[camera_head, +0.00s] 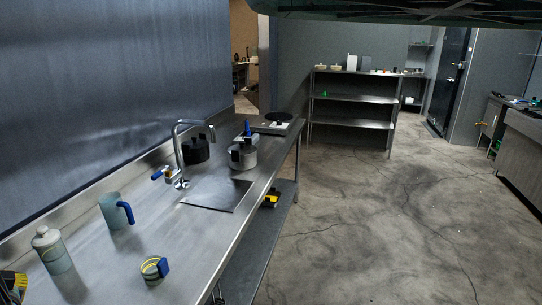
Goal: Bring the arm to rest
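My gripper and arm cannot be made out in the head view. A metal counter (215,235) runs along the left wall, with a sink area (217,194) and a tall curved faucet (180,150). On the counter stand a grey pitcher with a blue handle (114,211), a pale bottle (52,250) and a small striped cup with a blue handle (151,268). Farther back are a dark pot (196,150), a grey pot (242,155) and a dark round griddle (279,117). Whether anything is held cannot be seen.
A yellow and black object (12,286) is cut off at the lower left edge. Another (271,198) lies on the counter's lower shelf. A metal shelf rack (352,96) stands at the back. The concrete floor (390,220) is open. A dark shape (420,10) crosses the top edge.

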